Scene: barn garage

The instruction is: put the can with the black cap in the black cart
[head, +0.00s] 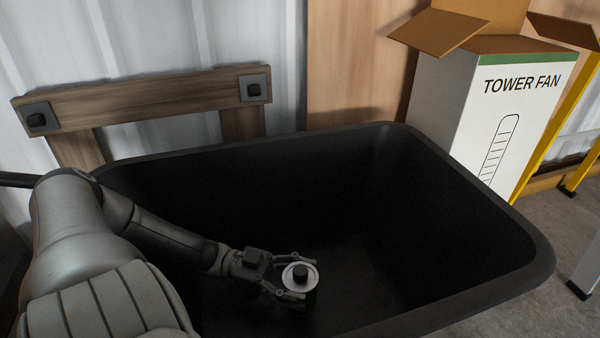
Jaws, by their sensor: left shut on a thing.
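The can with the black cap (300,276) has a pale top around its cap and a dark body below. My left gripper (294,284) is shut on it, with its fingers around the can near its top. The can looks upright. Both are within the outline of the black cart (515,272), over its dark open tub. I cannot tell whether the can's base touches the cart floor. My right gripper is not in view.
The cart's raised rim surrounds the gripper. An open tower fan box (459,112) stands behind the cart's right side, near a yellow metal frame (556,125). A wooden rack (140,100) stands behind at the left.

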